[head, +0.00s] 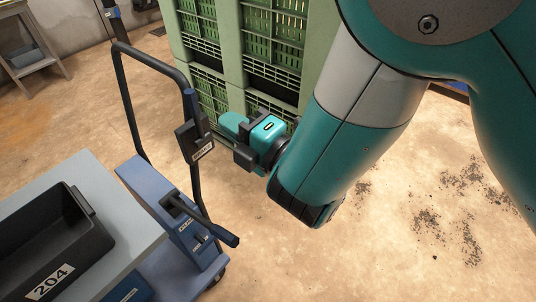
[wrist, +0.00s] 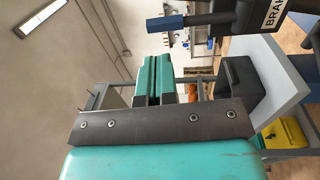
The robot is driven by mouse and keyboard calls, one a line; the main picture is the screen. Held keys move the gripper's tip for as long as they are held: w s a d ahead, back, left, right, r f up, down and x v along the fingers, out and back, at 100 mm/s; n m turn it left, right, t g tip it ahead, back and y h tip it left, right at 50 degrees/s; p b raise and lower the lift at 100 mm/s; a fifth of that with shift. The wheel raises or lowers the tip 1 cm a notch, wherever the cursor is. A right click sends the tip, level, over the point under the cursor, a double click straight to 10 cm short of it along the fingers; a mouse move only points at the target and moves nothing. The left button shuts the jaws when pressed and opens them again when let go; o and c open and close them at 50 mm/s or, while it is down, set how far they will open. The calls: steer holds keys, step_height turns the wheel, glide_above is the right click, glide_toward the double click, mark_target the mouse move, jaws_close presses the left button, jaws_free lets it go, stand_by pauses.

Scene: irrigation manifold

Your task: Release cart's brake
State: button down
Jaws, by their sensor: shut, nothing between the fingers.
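The cart (head: 165,205) is blue with a tall dark push handle, at the left in the head view. A dark brake box (head: 194,138) with a white label sits on the handle's near post. A lever with a blue grip (head: 189,100) points up from it. In the wrist view the label begins "BRAK" on the box (wrist: 262,14), and the blue grip (wrist: 165,21) sticks out leftward at the top. My gripper (head: 232,124) is just right of the box in the head view, apart from it. Its teal fingers (wrist: 155,78) are shut and empty.
A grey surface (head: 120,205) holds a black bin marked 204 (head: 48,240). Green crates (head: 245,50) are stacked behind my gripper. A bench (head: 32,62) stands far left. Floor at right is open.

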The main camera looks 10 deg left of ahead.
steer(key=b+v, duration=0.2)
steer(key=v, duration=0.5)
steer(key=shift+r+b, duration=0.3)
steer(key=shift+r, duration=0.1)
steer(key=shift+w, duration=0.1)
steer(key=w+d+r+m+t+h+p, duration=0.1)
steer(key=w+d+r+m+h+p, duration=0.1)
steer(key=w+d+m+h, duration=0.45)
steer(key=w+d+r+m+h+p, duration=0.1)
steer(key=d+r+m+h+p, duration=0.2)
steer(key=d+m, duration=0.5)
steer(key=s+d+r+m+g+h+p, duration=0.1)
steer(key=s+d+r+m+g+p, duration=0.1)
steer(key=s, duration=0.6)
steer(key=s+d+r+m+g+h+p, duration=0.2)
steer(key=s+d+r+m+g, duration=0.3)
steer(key=s+r+m+g, duration=0.1)
steer(key=s+m+g, duration=0.1)
steer(key=s+g, duration=0.1)
steer(key=s, duration=0.1)
steer(key=shift+s+r, duration=0.15)
